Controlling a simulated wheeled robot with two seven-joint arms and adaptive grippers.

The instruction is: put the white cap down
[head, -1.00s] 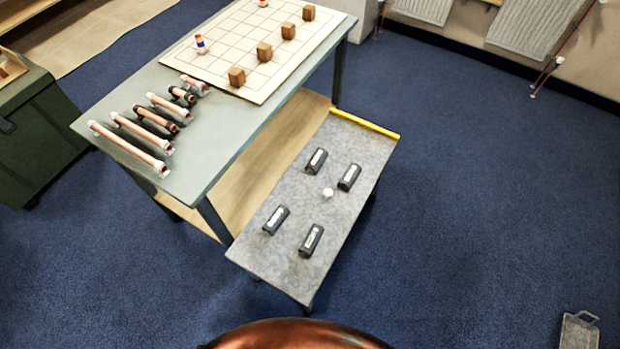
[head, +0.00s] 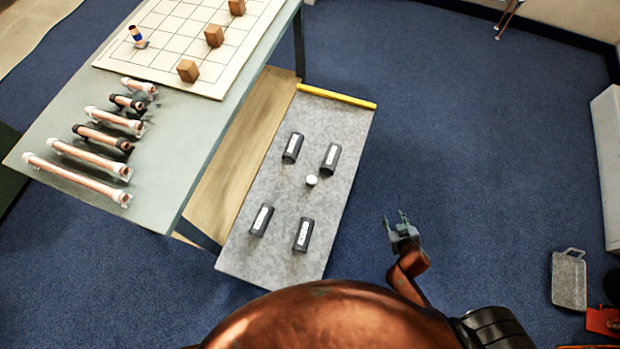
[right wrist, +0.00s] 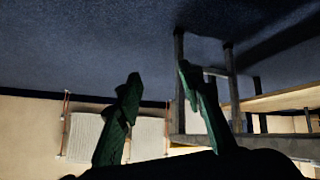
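The small white cap (head: 311,181) sits on the grey speckled top of a low cart (head: 268,202), between several black labelled blocks. No gripper touches it. My right gripper (head: 397,219) is to the right of the cart in the head view, over the blue floor and apart from the cap. In the right wrist view, the two green fingers (right wrist: 158,78) stand apart with nothing between them. The cap does not show in that view. My left gripper is not in view.
Black blocks (head: 330,158) surround the cap. A yellow bar (head: 337,96) edges the cart's far end. The taller table (head: 165,160) at left carries copper pipes (head: 76,178) and a gridded board (head: 180,50). A grey tray (head: 569,280) lies on the floor at right.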

